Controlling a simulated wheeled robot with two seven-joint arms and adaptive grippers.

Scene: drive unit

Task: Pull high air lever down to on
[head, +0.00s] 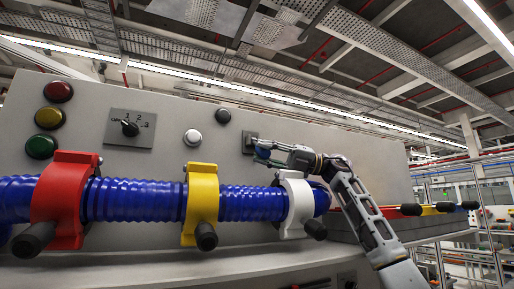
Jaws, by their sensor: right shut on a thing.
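A small dark switch plate (248,138) is mounted on the grey panel, right of the middle. The high air lever appears to be at this plate, mostly hidden behind my fingers. My right gripper (264,151) is at the plate, its arm reaching up from the lower right. It is shut on what seems to be the lever; the lever's exact angle cannot be told. My left gripper is not in view.
A thick blue corrugated hose (135,199) runs below, held by red (66,190), yellow (203,190) and white (293,195) clamps. A rotary selector (130,128) and several round buttons sit left. Coloured black-ended handles (440,208) stick out at right.

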